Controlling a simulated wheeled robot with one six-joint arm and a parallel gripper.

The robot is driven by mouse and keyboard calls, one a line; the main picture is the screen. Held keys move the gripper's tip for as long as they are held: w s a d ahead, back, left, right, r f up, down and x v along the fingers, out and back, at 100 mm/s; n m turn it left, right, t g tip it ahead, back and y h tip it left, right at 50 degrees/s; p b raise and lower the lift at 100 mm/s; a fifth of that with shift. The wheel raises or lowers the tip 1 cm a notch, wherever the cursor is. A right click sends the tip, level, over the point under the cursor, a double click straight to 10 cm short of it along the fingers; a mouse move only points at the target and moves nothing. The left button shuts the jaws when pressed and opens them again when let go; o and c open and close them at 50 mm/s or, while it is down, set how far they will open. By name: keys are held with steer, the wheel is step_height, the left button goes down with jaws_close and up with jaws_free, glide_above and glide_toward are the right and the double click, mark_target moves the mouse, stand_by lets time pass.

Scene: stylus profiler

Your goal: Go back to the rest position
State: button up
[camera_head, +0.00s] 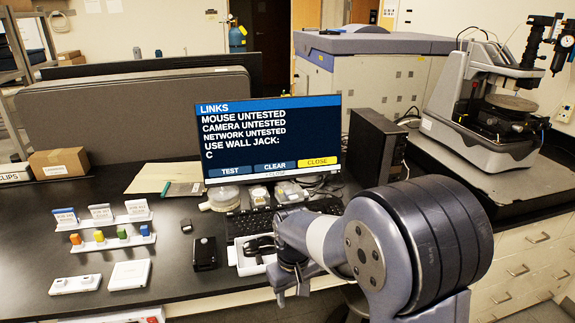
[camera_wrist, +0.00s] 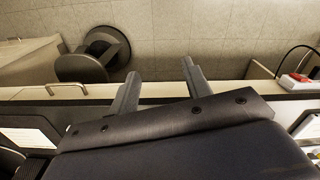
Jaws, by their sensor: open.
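My gripper (camera_wrist: 158,82) shows in the wrist view with its two fingers spread apart and nothing between them. It points down past the front edge of the bench, with the floor beyond it. In the head view my arm comes in from the lower right and bends toward the bench front.
The monitor (camera_head: 270,142) stands on the black bench (camera_head: 60,215), with a keyboard (camera_head: 262,219) before it. A black box (camera_head: 205,253) and a white tray (camera_head: 247,265) lie near my arm. The profiler (camera_head: 470,105) is at right. A stool (camera_wrist: 100,55) stands on the floor.

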steer(key=w+d+f+m+b, duration=0.3)
steer(key=w+d+f+m, duration=0.1)
steer(key=d+f, duration=0.3)
steer(key=shift+w+d+f, duration=0.25)
steer(key=shift+w+d, duration=0.35)
steer(key=shift+d, duration=0.65)
steer(key=shift+f, duration=0.1)
